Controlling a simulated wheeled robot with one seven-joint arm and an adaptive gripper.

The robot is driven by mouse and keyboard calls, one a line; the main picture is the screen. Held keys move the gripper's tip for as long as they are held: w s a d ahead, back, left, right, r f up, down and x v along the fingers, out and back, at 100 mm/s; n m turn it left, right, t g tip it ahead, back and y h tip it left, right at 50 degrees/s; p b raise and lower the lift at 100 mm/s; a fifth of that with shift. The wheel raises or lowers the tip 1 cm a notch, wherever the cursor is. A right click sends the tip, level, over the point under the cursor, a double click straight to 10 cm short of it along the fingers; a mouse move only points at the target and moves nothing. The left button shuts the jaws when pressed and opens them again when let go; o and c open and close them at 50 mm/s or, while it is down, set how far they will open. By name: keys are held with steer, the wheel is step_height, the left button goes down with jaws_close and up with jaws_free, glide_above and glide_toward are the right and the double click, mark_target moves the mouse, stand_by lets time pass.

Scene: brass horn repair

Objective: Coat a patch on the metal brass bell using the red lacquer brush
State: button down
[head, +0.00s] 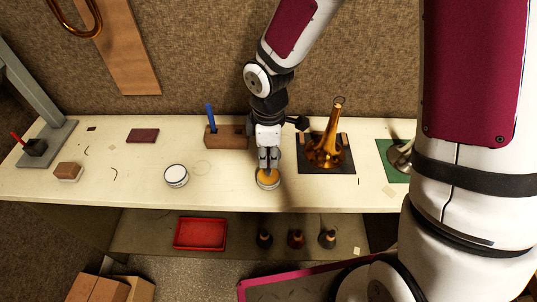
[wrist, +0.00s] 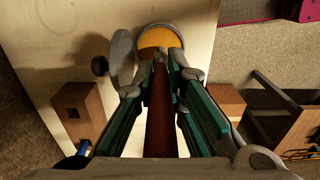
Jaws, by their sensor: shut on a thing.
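My gripper (head: 268,166) is shut on the red lacquer brush (wrist: 160,115), whose red handle runs between the fingers in the wrist view. It points down over an open round jar of amber lacquer (head: 268,180), which also shows in the wrist view (wrist: 157,38). The brush tip is at the jar's near side; I cannot tell whether it touches the lacquer. The brass bell (head: 325,150) stands flare down, narrow end up, on a black mat (head: 343,168) to the right of my gripper.
A wooden block (head: 232,138) holding a blue-handled tool (head: 211,118) stands behind left of my gripper. A silvery bell (head: 401,156) lies on a green mat at right, partly behind my arm. A white round container (head: 176,175) is at left. A red tray (head: 201,234) sits below.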

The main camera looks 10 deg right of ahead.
steer(key=shift+f, duration=0.55)
stand_by(1.4)
steer(key=shift+r, duration=0.1)
step_height(320, 180, up, 7)
steer(key=p, duration=0.3)
steer(key=shift+p, duration=0.35)
stand_by(0.8)
